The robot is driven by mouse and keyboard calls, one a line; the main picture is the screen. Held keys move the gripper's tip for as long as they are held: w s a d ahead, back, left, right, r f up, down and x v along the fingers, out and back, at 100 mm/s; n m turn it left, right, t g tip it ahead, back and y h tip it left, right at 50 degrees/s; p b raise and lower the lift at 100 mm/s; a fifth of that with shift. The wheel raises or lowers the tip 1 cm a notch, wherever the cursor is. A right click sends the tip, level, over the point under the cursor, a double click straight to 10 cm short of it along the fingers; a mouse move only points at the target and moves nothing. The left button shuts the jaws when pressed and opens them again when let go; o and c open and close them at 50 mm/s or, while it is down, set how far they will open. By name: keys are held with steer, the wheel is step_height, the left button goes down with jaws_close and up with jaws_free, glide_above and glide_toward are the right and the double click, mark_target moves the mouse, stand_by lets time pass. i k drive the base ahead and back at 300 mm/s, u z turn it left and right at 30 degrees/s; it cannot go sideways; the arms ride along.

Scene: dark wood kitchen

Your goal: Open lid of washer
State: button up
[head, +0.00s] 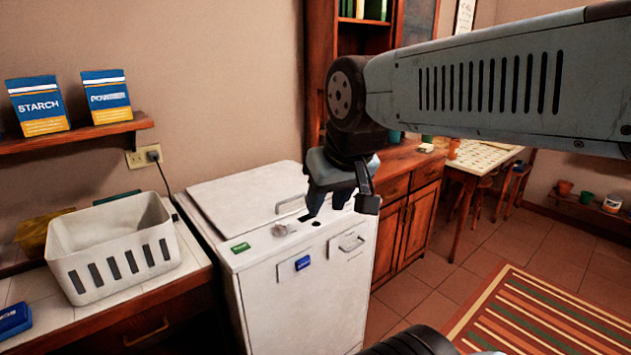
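The white washer (300,300) stands in the middle of the head view. Its lid (235,198) lies flat and closed on top. A metal lid handle (290,204) is near the lid's front right side. My gripper (341,208) hangs from the arm over the washer's front right corner, pointing down and to the right of the lid handle. Its two fingers are spread apart with nothing seen between them. It appears apart from the handle. The gripper covers part of the washer's right top edge.
A white slotted basket (112,262) stands on the tiled counter left of the washer. A shelf (75,137) with two boxes hangs on the wall above. A wooden cabinet (408,210) stands to the right. The tiled floor before it is clear, with a striped rug (545,315).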

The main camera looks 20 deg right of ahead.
mark_target(238, 204)
steer(key=z, duration=0.2)
steer(key=i, duration=0.55)
steer(key=z, duration=0.3)
steer(key=k, duration=0.5)
steer(key=z, duration=0.25)
steer(key=i, duration=0.5)
steer(key=u, duration=0.1)
